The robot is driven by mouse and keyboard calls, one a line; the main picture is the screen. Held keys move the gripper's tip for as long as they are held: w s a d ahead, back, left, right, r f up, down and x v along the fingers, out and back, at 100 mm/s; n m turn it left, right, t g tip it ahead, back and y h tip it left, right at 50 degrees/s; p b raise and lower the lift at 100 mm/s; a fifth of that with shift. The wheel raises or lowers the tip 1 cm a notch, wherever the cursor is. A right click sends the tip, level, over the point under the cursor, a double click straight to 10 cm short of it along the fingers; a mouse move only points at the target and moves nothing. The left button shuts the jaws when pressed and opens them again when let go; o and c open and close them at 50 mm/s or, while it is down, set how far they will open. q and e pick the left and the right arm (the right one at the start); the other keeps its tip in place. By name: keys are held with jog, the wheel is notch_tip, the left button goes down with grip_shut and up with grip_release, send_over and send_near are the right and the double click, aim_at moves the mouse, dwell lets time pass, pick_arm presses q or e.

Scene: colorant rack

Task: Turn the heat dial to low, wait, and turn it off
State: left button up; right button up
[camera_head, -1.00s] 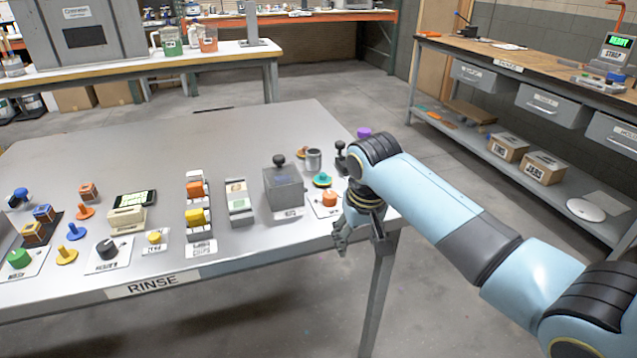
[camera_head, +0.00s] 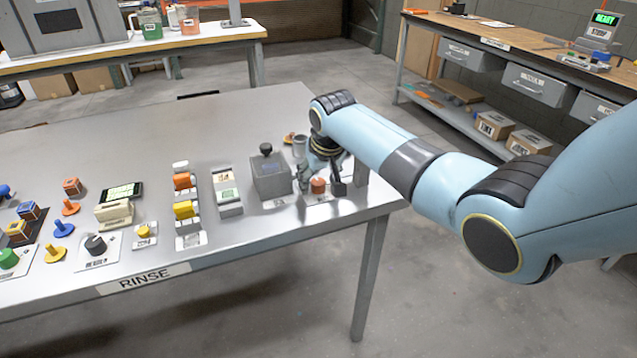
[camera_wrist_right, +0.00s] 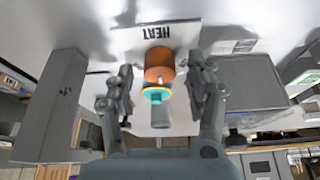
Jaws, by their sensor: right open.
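The heat dial is an orange round knob (camera_head: 318,186) on a white plate at the right front of the metal table. In the right wrist view the orange knob (camera_wrist_right: 159,65) stands on a white plate lettered HEAT (camera_wrist_right: 157,33), upside down in that view. My right gripper (camera_head: 320,188) is at the knob. In the right wrist view its two open fingers (camera_wrist_right: 160,90) stand on either side of the knob, with a gap on each side. Which way the dial points cannot be told. My left gripper is not in view.
A grey box with a black knob (camera_head: 270,176) stands left of the dial. A grey metal cup (camera_head: 299,146) stands behind it. A teal and yellow piece (camera_wrist_right: 155,93) shows by the knob. More dials and blocks fill the table's left.

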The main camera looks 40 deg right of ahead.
jog(key=shift+w+f, duration=0.1)
jog(key=shift+f, duration=0.2)
grip_shut()
